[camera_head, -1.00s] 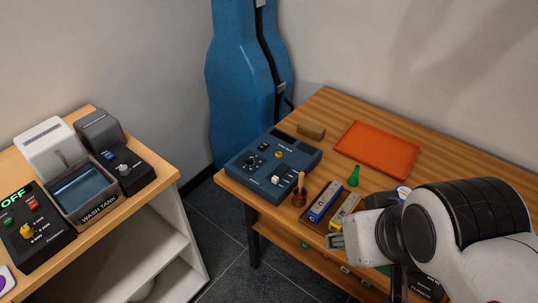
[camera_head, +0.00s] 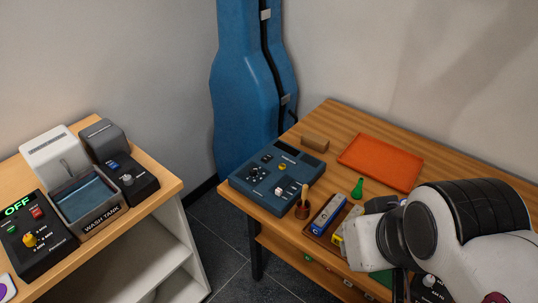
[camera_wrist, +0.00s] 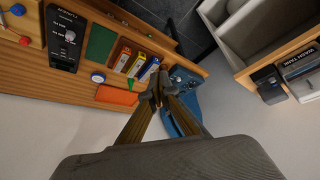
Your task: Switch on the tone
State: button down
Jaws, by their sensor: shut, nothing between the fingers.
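In the wrist view the box (camera_wrist: 187,80) lies just beyond and right of my fingertips. My gripper (camera_wrist: 156,90) is shut and empty.
An orange tray (camera_head: 381,162) and a brown block (camera_head: 314,141) lie behind. A blue instrument case (camera_head: 245,100) stands beyond the table.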

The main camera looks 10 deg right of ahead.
jog(key=w+a+n+g+y, duration=0.1)
jog(key=w+a+n+y, duration=0.1)
jog(key=w, duration=0.9)
jog(key=w+a+n+y, duration=0.2)
jog(key=w+a+n, duration=0.1)
jog(key=w, duration=0.9)
jog(key=w+d+f+n+y, duration=0.1)
jog(key=w+f, duration=0.3)
jog(key=w, duration=0.3)
jog(key=w+d+f+n+y, duration=0.1)
jog(key=w+f, duration=0.3)
jog(key=w, duration=0.3)
jog(key=w+f+n+t, duration=0.1)
jog(key=w+f, duration=0.3)
jog(key=w, duration=0.4)
jog(key=shift+d+f+y, duration=0.2)
jog(key=shift+d+y, duration=0.2)
send_over(267, 157)
jog(key=s+d, duration=0.1)
jog(key=s, duration=0.1)
notch_tip(267, 157, down, 7)
jog(key=shift+w, duration=0.1)
notch_tip(267, 157, down, 2)
jog(key=shift+a, duration=0.1)
jog(key=shift+a+f, duration=0.1)
jog(key=shift+f, duration=0.9)
